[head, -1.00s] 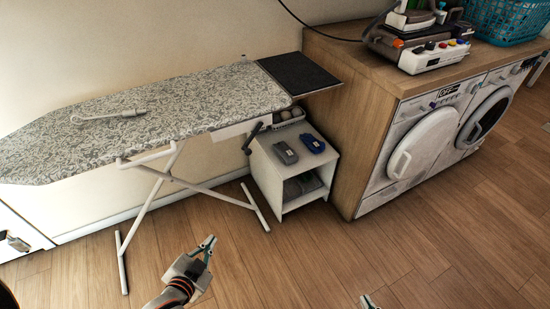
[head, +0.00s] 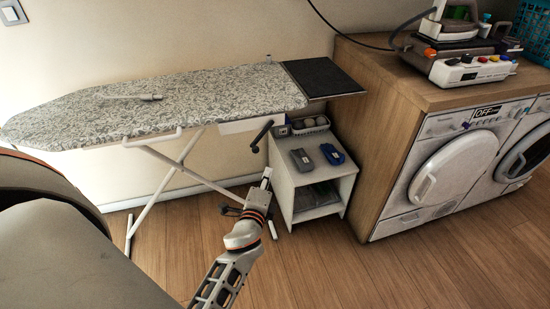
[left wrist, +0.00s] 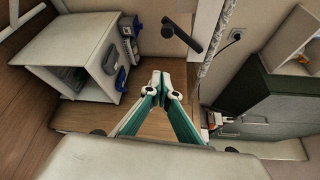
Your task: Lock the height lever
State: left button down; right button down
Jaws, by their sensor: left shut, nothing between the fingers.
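The ironing board (head: 190,95) with a grey patterned cover stands on white legs. A dark height lever (head: 262,136) hangs at a slant under its right part. The lever (left wrist: 183,36) also shows in the left wrist view, above and a little right of the fingers. My left gripper (head: 266,175) is just below the lever in the head view, apart from it. Its fingers (left wrist: 161,78) are shut with nothing between them. My right gripper is out of view.
A small white cabinet (head: 331,178) with a grey and a blue object on top stands close right of the gripper. A wooden counter (head: 375,150) with white washing machines is farther right. The floor in front is clear.

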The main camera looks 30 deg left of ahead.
pick_arm(q)
jog(key=shift+a, duration=0.1)
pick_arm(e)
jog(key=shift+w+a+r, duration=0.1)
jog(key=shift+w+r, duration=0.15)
